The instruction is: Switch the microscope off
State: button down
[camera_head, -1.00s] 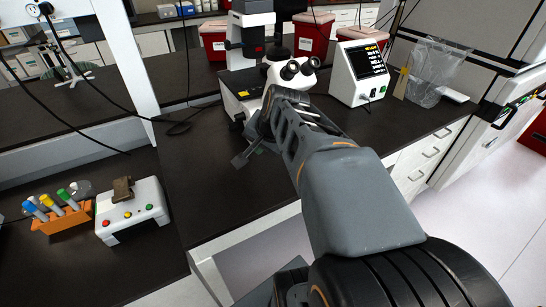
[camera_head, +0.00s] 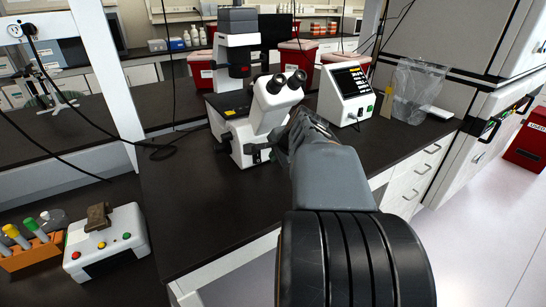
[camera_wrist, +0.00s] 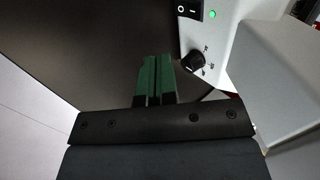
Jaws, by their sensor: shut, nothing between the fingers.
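The microscope (camera_head: 272,103), white with black parts and twin eyepieces, stands on the dark bench left of my arm. In the wrist view, a white housing (camera_wrist: 232,40), apparently the microscope's side, carries a black rocker switch (camera_wrist: 189,9) marked O and I. A green light (camera_wrist: 212,14) glows beside the switch, and a black knob (camera_wrist: 194,62) sits below it. My gripper (camera_wrist: 155,62) has green fingers that are shut and empty. The fingertips appear below and left of the switch, apart from it. In the head view my arm hides the gripper.
A white box with a lit display (camera_head: 348,94) stands right of the microscope, near a clear bag (camera_head: 416,88). Red bins (camera_head: 296,66) stand behind. A small button box (camera_head: 105,243) and a tube rack (camera_head: 33,254) are at lower left. The front bench (camera_head: 200,215) is clear.

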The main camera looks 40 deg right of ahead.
aim_at(258, 158)
jog(key=x, duration=0.8)
jog(key=shift+f+b, duration=0.15)
jog(key=shift+b, duration=0.15)
jog(key=shift+w+d+f, duration=0.1)
jog(key=shift+w+f, duration=0.05)
jog(key=shift+w, duration=0.35)
jog(key=shift+w+d+f, duration=0.1)
jog(key=shift+w, duration=0.4)
jog(key=shift+w+d+f, duration=0.1)
jog(key=shift+w+f, duration=0.15)
jog(key=shift+w, duration=0.65)
